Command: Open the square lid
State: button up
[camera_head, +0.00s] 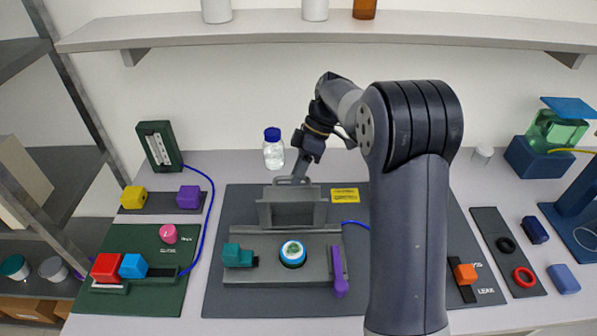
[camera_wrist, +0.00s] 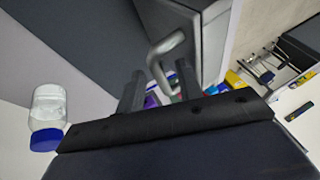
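The grey square lid (camera_head: 292,212) stands raised, roughly upright, at the back of the grey rig base (camera_head: 318,255) in the head view. Its bar handle (camera_head: 284,181) is at the top edge. My gripper (camera_head: 301,166) is at the handle from behind and above. In the wrist view the two dark fingers of my gripper (camera_wrist: 160,88) stand apart, and the bent metal handle (camera_wrist: 166,48) shows in and beyond the gap between them. I cannot tell whether a finger touches it. The lid (camera_wrist: 205,38) fills the upper middle there.
A blue-capped bottle (camera_head: 273,152) stands left of my gripper; it also shows in the wrist view (camera_wrist: 48,112). A teal block (camera_head: 237,256), a round blue-white part (camera_head: 293,253) and a purple lever (camera_head: 338,272) are in front of the lid. A shelf (camera_head: 330,28) hangs above.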

jog(key=b+v, duration=0.1)
jog(key=v, duration=0.9)
jog(key=shift+d+r, duration=0.2)
jog(key=shift+r, duration=0.15)
jog(key=shift+w, duration=0.1)
jog(key=p+x, duration=0.1)
jog(key=x, duration=0.9)
jog(key=shift+a+f, duration=0.25)
jog(key=shift+f, duration=0.05)
jog(key=shift+s, duration=0.2)
jog(key=shift+r, duration=0.1)
